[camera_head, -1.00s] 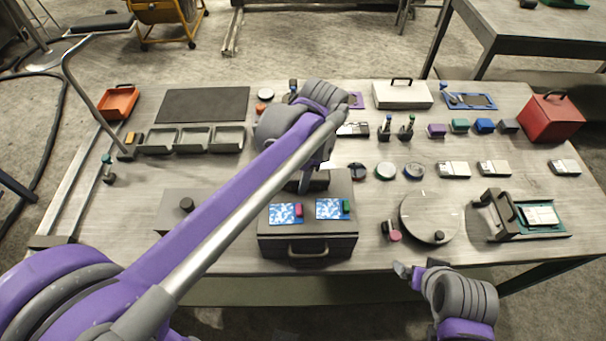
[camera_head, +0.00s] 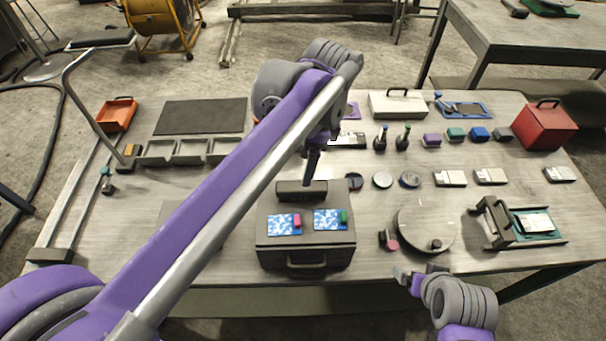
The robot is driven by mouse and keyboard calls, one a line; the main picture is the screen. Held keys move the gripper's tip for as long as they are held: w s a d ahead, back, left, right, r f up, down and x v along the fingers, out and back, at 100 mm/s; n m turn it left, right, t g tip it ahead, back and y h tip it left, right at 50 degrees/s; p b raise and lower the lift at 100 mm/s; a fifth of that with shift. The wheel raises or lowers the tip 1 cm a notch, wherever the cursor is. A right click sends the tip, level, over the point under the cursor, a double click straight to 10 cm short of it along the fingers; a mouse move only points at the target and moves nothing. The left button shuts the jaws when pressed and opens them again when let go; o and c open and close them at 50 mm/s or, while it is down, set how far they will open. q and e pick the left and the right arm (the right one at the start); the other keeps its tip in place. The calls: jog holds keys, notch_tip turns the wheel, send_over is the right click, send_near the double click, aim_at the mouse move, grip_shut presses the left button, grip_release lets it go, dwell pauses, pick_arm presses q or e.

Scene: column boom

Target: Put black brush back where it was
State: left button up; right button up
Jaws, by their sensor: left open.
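My left arm reaches in from the left across the table. Its open left gripper (camera_head: 311,165) points down, just above and behind the back edge of a dark box (camera_head: 306,258). A dark oblong block (camera_head: 302,189) lies at the back of the box top, just below the fingertips. It may be the black brush, but I cannot tell for sure. I see nothing between the left fingers. My right gripper (camera_head: 404,277) is low in the view by the table's front edge; its jaw opening is unclear.
Blue-and-white cards (camera_head: 284,227) lie on the box. A round grey disc (camera_head: 425,228) and a clamp-like frame (camera_head: 492,222) stand to its right. Trays (camera_head: 193,151) stand at the left, dark bottles (camera_head: 381,139) behind. My left arm hides part of the table.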

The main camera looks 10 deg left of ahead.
pick_arm(q)
jog(key=shift+w+d+r, duration=0.1)
jog(key=shift+d+r, duration=0.1)
jog(key=shift+r, duration=1.2)
